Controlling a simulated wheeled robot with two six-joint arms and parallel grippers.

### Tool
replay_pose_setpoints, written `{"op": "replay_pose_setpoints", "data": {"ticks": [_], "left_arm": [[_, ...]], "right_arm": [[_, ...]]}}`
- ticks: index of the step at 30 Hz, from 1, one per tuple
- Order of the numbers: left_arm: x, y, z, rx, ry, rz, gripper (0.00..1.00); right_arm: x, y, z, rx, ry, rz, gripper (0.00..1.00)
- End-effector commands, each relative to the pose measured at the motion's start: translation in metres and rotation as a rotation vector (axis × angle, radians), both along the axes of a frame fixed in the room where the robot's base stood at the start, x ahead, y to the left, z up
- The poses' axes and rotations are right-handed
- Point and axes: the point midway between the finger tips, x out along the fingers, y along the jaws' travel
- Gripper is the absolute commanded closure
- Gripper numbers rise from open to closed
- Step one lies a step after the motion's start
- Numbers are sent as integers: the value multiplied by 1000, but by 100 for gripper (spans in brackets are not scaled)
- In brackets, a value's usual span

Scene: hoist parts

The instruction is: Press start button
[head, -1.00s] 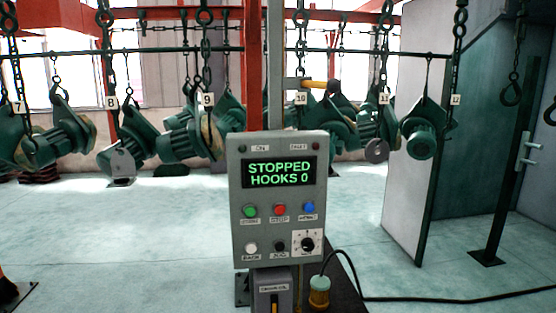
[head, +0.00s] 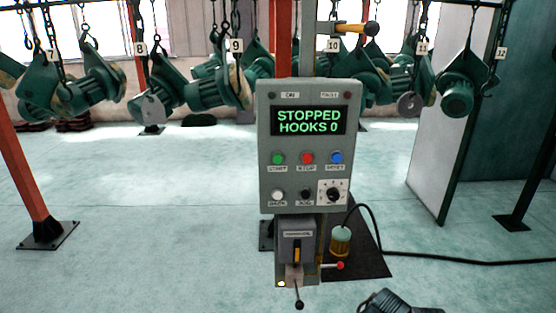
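The grey control panel (head: 268,160) stands upright on a post in the middle of the head view. Its display (head: 308,121) reads "STOPPED HOOKS 0". The green start button (head: 278,158) is at the left of the upper button row. The red stop button (head: 307,158) and a blue button (head: 336,158) are to its right. Nothing covers or touches the start button. My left gripper is not in view.
Below the panel are a grey lever box (head: 291,243), a red-tipped lever (head: 340,265) and a yellow can-like part (head: 340,242). A black cable (head: 460,261) runs right. Green hoist parts (head: 457,95) hang behind. Red posts (head: 22,175) flank; open floor (head: 150,230) lies left.

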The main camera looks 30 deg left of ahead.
Motion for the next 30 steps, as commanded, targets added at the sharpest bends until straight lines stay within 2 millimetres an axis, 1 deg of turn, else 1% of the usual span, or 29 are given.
{"op": "replay_pose_setpoints", "data": {"ticks": [6,7,11,12,14,15,17,18,20,30], "left_arm": [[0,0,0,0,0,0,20],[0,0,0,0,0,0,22],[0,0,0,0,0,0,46],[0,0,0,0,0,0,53],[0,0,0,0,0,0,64],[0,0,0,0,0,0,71],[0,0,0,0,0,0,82],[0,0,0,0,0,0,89],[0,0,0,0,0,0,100],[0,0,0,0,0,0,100]], "right_arm": [[0,0,0,0,0,0,50],[0,0,0,0,0,0,50],[0,0,0,0,0,0,50],[0,0,0,0,0,0,50],[0,0,0,0,0,0,50],[0,0,0,0,0,0,50],[0,0,0,0,0,0,50],[0,0,0,0,0,0,50],[0,0,0,0,0,0,50],[0,0,0,0,0,0,50]]}}
